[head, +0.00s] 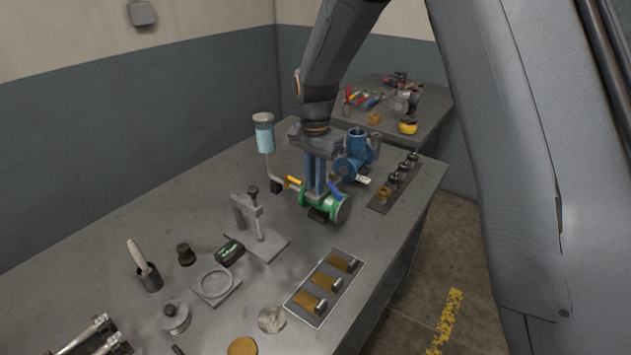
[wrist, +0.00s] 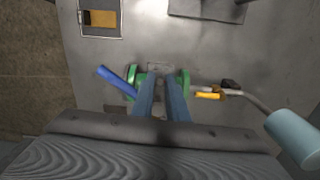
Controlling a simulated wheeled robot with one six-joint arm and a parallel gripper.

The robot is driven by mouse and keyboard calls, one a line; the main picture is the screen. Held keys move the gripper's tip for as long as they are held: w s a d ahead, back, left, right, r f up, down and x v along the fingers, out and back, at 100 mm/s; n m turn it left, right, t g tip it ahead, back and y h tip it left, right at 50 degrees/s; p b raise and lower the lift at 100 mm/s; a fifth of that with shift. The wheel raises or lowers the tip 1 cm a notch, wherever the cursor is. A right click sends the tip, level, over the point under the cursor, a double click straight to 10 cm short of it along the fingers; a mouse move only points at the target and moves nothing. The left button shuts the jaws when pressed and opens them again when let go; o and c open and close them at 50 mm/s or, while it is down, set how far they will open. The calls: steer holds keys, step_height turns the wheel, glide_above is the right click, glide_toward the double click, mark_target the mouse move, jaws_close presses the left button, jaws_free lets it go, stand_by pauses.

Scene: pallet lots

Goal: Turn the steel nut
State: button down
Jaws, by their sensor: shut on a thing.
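A green valve body (head: 341,210) lies on the grey bench, with a blue lever on its right side in the head view. It also shows in the wrist view (wrist: 185,82), on both sides of my fingers. My gripper (head: 315,192) points straight down over its middle. In the wrist view my gripper (wrist: 160,78) has its two blue fingers close together, shut on a small grey piece on top of the valve. This looks like the steel nut, but the fingers hide most of it.
A light blue cup on a stem (head: 264,137) and a yellow-handled fitting (head: 293,180) stand close left of the valve. A blue valve (head: 355,160) stands close behind right. A clamp stand (head: 262,240) and a tray (head: 297,304) with brown blocks lie in front.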

stand_by(0.3)
steer(key=c, duration=2)
jaws_free()
steer(key=shift+r, duration=0.1)
step_height(320, 180, up, 8)
steer(key=shift+f+b, duration=0.15)
steer(key=shift+b, duration=1.05)
steer(key=s+d+f+n, duration=0.2)
steer(key=s+d, duration=0.3)
steer(key=s, duration=0.2)
steer(key=s+d+f+n+t, duration=0.1)
steer(key=s+d+f+n, duration=0.2)
steer(key=s+d, duration=0.3)
steer(key=s+d+f+n, duration=0.3)
steer(key=s+d, duration=0.2)
steer(key=s, duration=0.5)
steer(key=shift+d, duration=0.3)
